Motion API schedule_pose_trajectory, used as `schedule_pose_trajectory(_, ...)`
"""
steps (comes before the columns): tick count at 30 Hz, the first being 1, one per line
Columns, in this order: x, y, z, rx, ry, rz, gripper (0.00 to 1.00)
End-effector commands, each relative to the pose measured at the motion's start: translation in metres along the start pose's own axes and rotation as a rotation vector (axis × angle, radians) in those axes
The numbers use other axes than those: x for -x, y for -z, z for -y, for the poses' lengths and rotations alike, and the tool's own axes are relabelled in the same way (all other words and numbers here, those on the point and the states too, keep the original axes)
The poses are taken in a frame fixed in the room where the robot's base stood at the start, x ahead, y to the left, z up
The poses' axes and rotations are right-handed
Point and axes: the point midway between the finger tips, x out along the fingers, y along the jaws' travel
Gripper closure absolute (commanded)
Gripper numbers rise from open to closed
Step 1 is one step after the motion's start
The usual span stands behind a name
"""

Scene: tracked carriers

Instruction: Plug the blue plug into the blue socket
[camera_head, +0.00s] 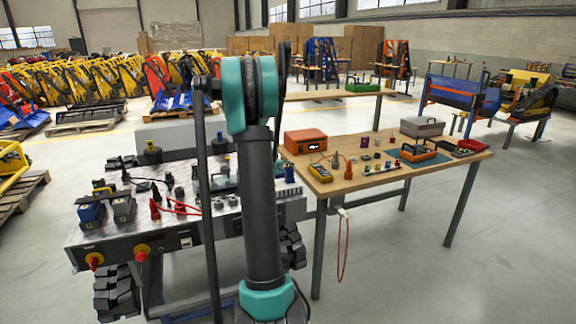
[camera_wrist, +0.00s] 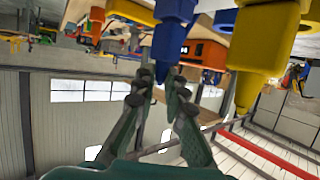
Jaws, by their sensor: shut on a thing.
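In the wrist view my gripper (camera_wrist: 162,82) reaches up from the bottom edge, its dark fingertips closed around the narrow end of a blue plug (camera_wrist: 170,40). The plug's wider body runs to the top edge, and the view appears upside down. A large yellow tapered piece (camera_wrist: 262,45) stands close on the right, apart from my fingers. In the head view my arm stands in front of the tracked carrier (camera_head: 110,238) and hides part of its deck; I cannot make out my gripper there. I cannot single out the blue socket. A blue-fronted box (camera_head: 91,214) sits at the deck's left.
The deck also holds dark fittings and red cables (camera_head: 180,206). The floor at right is clear.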

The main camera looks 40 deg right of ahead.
Motion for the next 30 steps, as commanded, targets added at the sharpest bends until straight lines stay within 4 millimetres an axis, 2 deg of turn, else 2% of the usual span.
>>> schedule_pose_trajectory(5, -0.001, -0.003, 0.0, 0.0, 0.0, 0.0, 1.0)
schedule_pose_trajectory(6, -0.001, -0.004, 0.0, 0.0, 0.0, 0.0, 0.87)
schedule_pose_trajectory(12, -0.001, -0.004, 0.0, 0.0, 0.0, 0.0, 0.64)
schedule_pose_trajectory(23, 0.004, -0.003, 0.0, 0.0, 0.001, 0.0, 0.64)
schedule_pose_trajectory(26, 0.015, -0.003, 0.0, 0.0, 0.002, 0.0, 0.64)
schedule_pose_trajectory(30, 0.042, -0.003, 0.001, 0.002, 0.003, 0.0, 0.64)
